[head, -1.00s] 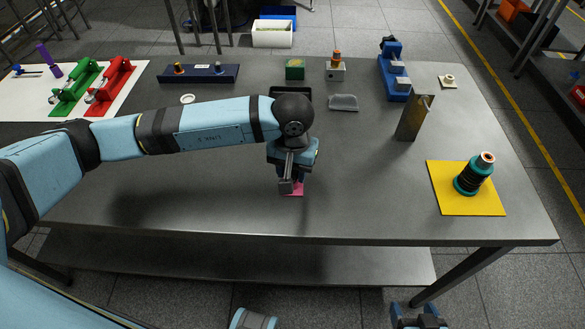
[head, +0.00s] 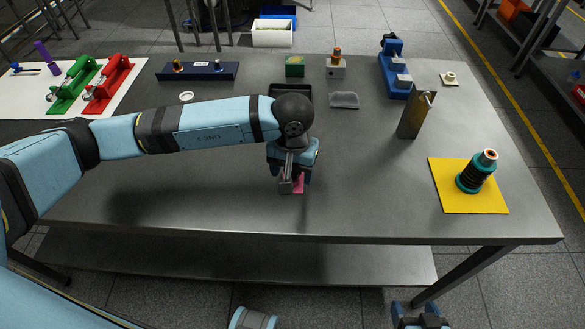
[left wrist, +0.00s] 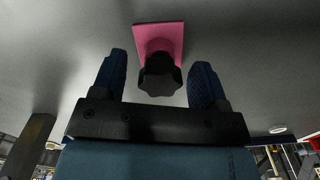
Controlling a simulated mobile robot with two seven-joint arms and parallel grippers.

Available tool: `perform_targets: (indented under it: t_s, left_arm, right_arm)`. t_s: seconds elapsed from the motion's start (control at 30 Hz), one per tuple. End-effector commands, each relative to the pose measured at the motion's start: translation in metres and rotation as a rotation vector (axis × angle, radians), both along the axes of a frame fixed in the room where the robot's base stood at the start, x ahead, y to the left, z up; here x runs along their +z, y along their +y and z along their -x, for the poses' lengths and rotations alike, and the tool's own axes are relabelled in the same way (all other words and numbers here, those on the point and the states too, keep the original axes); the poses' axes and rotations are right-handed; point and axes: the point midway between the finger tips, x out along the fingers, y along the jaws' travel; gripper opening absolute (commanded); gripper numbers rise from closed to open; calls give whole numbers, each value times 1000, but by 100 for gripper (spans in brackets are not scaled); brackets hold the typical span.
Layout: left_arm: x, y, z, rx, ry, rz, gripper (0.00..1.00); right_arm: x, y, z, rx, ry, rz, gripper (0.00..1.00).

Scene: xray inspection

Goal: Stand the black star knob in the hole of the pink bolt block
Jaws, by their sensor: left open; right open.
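The black star knob (left wrist: 160,77) is in the left wrist view, between the two fingers of my left gripper (left wrist: 158,80). A gap shows on each side of it. The pink bolt block (left wrist: 160,36) is right behind the knob, and the knob covers part of it. I cannot tell from this view how deep the knob sits in the hole. In the head view, my left gripper (head: 290,186) points down over the pink block (head: 299,184), mostly hiding it; the knob is hidden there. My right gripper (head: 420,318) is at the bottom edge, away from the table.
The table (head: 370,200) is clear around the block. A yellow mat (head: 450,200) with a green-and-black insulator (head: 474,174) lies to the right. A brown upright block (head: 412,118), a grey piece (head: 344,100) and a black tray (head: 290,89) stand farther back.

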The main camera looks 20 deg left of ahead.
Motion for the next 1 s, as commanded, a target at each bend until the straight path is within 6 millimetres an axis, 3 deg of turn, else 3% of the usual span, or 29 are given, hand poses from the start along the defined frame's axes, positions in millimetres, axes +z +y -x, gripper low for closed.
perform_targets:
  t_s: [0.03, 0.13, 0.4, 0.63, 0.8, 1.0]
  left_arm:
    - [-4, 0, 0, 0, 0, 0, 67]
    - [-3, 0, 0, 0, 0, 0, 67]
    - [67, 0, -1, -2, -6, 1, 67]
    - [115, 0, -1, -1, -5, 1, 67]
    - [134, 0, 0, 0, -2, 0, 67]
    - [139, 0, 0, 0, 0, 0, 67]
  right_arm:
    - [-12, 3, 2, -2, 27, -5, 73]
    - [4, 8, -2, -13, 45, -32, 73]
    - [4, 6, -1, -12, 44, -28, 73]
    - [5, 6, -1, -12, 41, -28, 73]
    - [5, 6, -1, -12, 41, -27, 73]
    - [6, 6, -1, -12, 40, -27, 73]
